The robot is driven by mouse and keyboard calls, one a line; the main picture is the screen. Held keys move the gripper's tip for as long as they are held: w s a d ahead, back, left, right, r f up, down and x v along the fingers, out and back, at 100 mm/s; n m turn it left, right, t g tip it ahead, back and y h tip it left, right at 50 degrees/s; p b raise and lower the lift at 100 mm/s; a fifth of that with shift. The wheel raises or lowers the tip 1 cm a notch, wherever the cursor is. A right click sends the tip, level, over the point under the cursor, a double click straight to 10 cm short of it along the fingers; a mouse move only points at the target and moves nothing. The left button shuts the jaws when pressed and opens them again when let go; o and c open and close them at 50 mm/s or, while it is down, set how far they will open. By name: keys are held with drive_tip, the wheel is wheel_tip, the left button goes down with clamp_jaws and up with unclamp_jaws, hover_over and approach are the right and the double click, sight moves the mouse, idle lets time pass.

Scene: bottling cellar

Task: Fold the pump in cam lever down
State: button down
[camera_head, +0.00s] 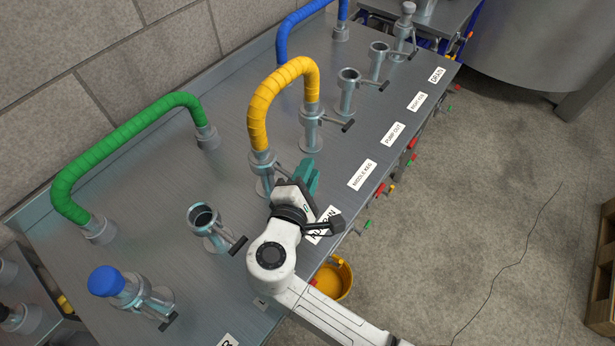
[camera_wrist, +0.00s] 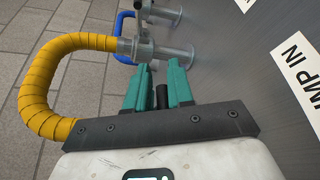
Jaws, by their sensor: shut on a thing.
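The pump in label (camera_wrist: 298,65) shows at the right of the wrist view; my wrist partly covers it in the head view. The pump in port (camera_head: 265,183) is a grey metal fitting under the near end of the yellow hose (camera_head: 258,112). My gripper (camera_head: 308,176) is beside this port, low over the bench. Its teal fingers (camera_wrist: 158,68) are shut on the black grip of the pump in cam lever (camera_wrist: 162,97). The rest of the lever is hidden behind the gripper, so its angle cannot be told.
The yellow hose's far end sits on another levered port (camera_head: 311,135). An open port (camera_head: 205,222), a blue-capped port (camera_head: 110,282) and a green hose (camera_head: 125,135) stand to the left. A yellow bucket (camera_head: 335,279) is below the bench edge.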

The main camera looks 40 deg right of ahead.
drive_tip(key=shift+f+m+t+b, duration=0.3)
drive_tip(key=shift+f+m+b, duration=0.3)
drive_tip(key=shift+f+b, duration=0.45)
drive_tip(key=shift+r+b, duration=0.15)
drive_tip(key=shift+b, duration=0.25)
drive_tip(key=shift+a, duration=0.1)
drive_tip(key=shift+r, duration=0.1)
drive_tip(key=c, duration=1.1)
unclamp_jaws()
drive_tip(key=shift+w+r+m, duration=0.1)
drive_tip(key=shift+m, duration=0.2)
drive_tip(key=v, duration=1.1)
